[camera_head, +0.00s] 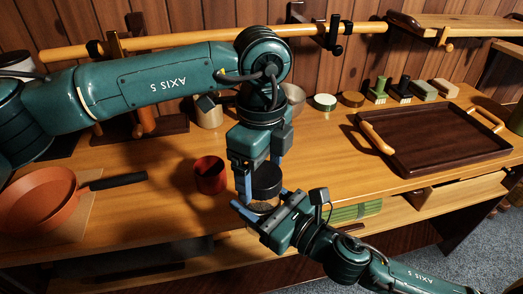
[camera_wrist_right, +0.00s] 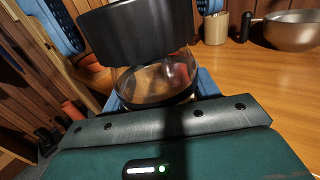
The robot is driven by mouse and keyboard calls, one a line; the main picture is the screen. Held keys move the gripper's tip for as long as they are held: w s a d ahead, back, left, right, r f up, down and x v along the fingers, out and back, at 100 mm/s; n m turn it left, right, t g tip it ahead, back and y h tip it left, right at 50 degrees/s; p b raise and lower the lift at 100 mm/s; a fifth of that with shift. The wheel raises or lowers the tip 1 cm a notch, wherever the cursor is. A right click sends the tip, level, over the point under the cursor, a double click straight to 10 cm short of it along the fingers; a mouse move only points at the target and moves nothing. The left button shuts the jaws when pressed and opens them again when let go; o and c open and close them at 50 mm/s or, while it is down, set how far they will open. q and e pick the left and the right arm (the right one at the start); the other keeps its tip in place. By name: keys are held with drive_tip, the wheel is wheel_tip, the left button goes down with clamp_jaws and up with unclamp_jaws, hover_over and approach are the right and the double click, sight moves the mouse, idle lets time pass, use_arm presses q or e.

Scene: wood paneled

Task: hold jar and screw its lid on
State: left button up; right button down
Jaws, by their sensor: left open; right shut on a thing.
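A clear glass jar (camera_head: 262,207) is held upright between the fingers of my right gripper (camera_head: 262,209), near the table's front edge. The jar (camera_wrist_right: 155,82) also shows in the right wrist view, with the right gripper's blue fingers at its sides. A black lid (camera_head: 266,180) sits at the jar's mouth; in the right wrist view the lid (camera_wrist_right: 138,32) is on top of the glass. I cannot tell how far it is threaded. My left gripper (camera_head: 261,178) points down from above, its blue fingers open on either side of the lid. The far finger is partly hidden.
A red cup (camera_head: 210,175) stands just left of the grippers. An orange pan (camera_head: 40,200) with a black handle is at the left. A dark tray (camera_head: 440,140) fills the right. Small tins, brushes and blocks line the back. An open drawer (camera_head: 350,212) is below right.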

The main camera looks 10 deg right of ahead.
use_arm(q)
drive_tip(key=shift+f, duration=0.3)
drive_tip(key=shift+c, duration=0.3)
